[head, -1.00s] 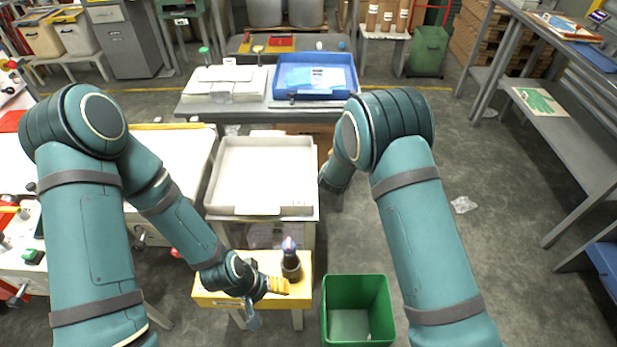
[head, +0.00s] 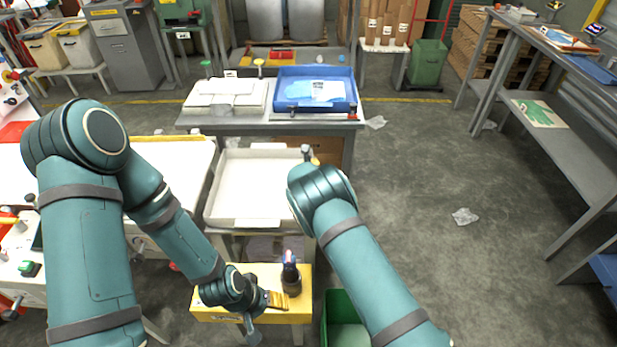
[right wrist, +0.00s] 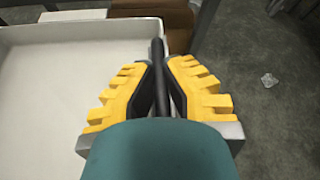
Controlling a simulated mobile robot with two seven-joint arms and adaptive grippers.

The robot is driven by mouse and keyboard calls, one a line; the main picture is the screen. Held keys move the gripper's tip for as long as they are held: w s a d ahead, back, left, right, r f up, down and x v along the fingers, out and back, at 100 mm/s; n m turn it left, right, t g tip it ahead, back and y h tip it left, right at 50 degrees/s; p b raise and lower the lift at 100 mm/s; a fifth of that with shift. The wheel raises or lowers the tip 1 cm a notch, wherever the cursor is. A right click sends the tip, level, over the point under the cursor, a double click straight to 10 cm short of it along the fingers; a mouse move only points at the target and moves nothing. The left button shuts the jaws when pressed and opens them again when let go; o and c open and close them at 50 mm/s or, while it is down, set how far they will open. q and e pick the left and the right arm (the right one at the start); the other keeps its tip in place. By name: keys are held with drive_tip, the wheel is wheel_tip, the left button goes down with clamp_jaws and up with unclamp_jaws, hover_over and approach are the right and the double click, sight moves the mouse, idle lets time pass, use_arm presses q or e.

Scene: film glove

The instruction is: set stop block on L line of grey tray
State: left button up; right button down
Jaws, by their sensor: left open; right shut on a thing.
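The pale grey tray (head: 246,218) lies at the middle of the head view, and its wall also shows in the right wrist view (right wrist: 80,31). I cannot make out an L line on it. My right gripper (right wrist: 160,66) is shut on a dark, slim bar (right wrist: 160,95), at the tray's right side. I cannot tell if this bar is the stop block or part of it, and its lower end is hidden. In the head view my right forearm hides most of that gripper. My left gripper (head: 278,299) is open over the yellow stand, left of a dark cup.
The yellow stand (head: 215,309) holds a dark cup (head: 291,280) with tools. A green bin (head: 340,310) stands to its right. A back table carries a blue tray (head: 315,75) and white items. The right floor is mostly open, with a crumpled wrapper (head: 464,216).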

drive_tip(key=shift+w+f+b, duration=0.1)
drive_tip(key=shift+f+b, duration=0.25)
drive_tip(key=shift+f, duration=1.55)
drive_tip(key=shift+f, duration=0.1)
drive_tip(key=c, duration=1.5)
unclamp_jaws()
drive_tip(key=shift+f, duration=0.25)
drive_tip(key=o, duration=0.4)
drive_tip(key=shift+r, duration=0.1)
drive_tip(key=shift+c, duration=0.2)
drive_tip(key=shift+r, duration=0.1)
